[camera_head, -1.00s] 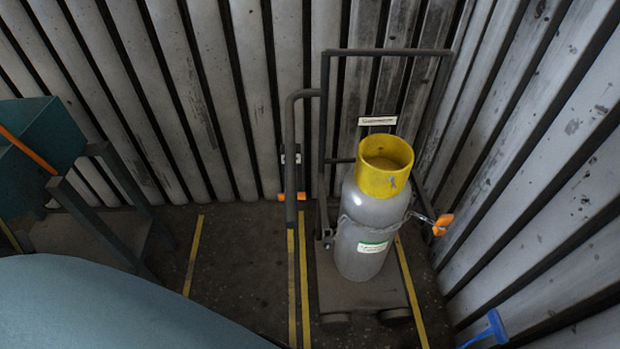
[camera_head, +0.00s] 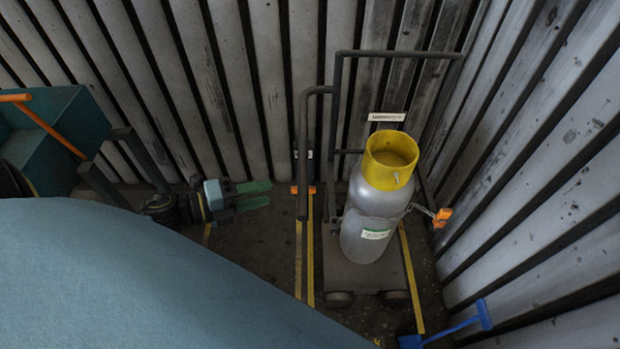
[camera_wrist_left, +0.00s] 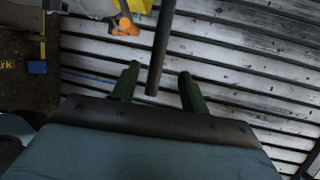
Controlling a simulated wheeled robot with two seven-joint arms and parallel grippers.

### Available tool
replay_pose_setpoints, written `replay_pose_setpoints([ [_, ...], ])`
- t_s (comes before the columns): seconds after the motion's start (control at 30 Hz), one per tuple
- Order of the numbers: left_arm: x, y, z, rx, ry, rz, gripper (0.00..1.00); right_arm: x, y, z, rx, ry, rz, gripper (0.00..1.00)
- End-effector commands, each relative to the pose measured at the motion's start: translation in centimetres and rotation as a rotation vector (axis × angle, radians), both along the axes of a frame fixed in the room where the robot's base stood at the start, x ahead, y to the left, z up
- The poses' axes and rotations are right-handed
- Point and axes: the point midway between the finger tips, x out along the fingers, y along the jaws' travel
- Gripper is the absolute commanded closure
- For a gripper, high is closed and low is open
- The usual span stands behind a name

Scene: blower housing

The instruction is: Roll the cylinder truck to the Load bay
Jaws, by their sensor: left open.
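The cylinder truck has a dark upright frame (camera_head: 333,120), a flat grey base (camera_head: 372,278) and small wheels. It stands near the ribbed wall with a grey gas cylinder (camera_head: 368,220) with a yellow collar upright on it. A chain with an orange hook (camera_head: 442,217) goes round the cylinder. The truck's bent handle (camera_head: 303,155) reaches out left and down. My left gripper (camera_head: 269,194) is open and empty, left of the handle's lower end. In the left wrist view, the handle bar (camera_wrist_left: 160,50) appears between its green fingers (camera_wrist_left: 156,72); contact is not visible. No Load bay label is readable.
A teal bin (camera_head: 50,150) with an orange bar stands at the left. A blue tool (camera_head: 483,316) is at the right wall. Yellow floor lines (camera_head: 310,250) run beside the truck. Partial yellow floor lettering (camera_wrist_left: 5,65) shows in the wrist view.

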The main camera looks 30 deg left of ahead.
Motion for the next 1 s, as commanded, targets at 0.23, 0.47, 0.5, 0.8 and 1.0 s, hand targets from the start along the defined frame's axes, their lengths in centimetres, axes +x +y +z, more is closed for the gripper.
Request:
replay_pose_setpoints([
  [0.23, 3.6, -2.5, -0.7, -0.004, -0.003, 0.003, 0.55, 0.0, -0.2, 0.1, -0.002, 0.001, 0.002, 1.0],
  [0.47, 7.1, -4.9, -1.5, -0.005, 0.0, 0.006, 0.55, 0.0, -0.6, 0.4, -0.008, -0.001, 0.003, 1.0],
  [0.5, 7.6, -5.3, -1.7, -0.006, 0.002, 0.006, 0.55, 0.0, -0.7, 0.4, -0.008, -0.001, 0.004, 1.0],
  [0.8, 9.9, -7.0, -2.3, -0.006, 0.004, 0.006, 0.55, 0.1, -0.8, 0.5, -0.01, -0.001, 0.004, 1.0],
  [1.0, 10.0, -7.1, -2.4, -0.005, 0.005, 0.006, 0.55, 0.1, -0.8, 0.5, -0.01, -0.002, 0.004, 1.0],
])
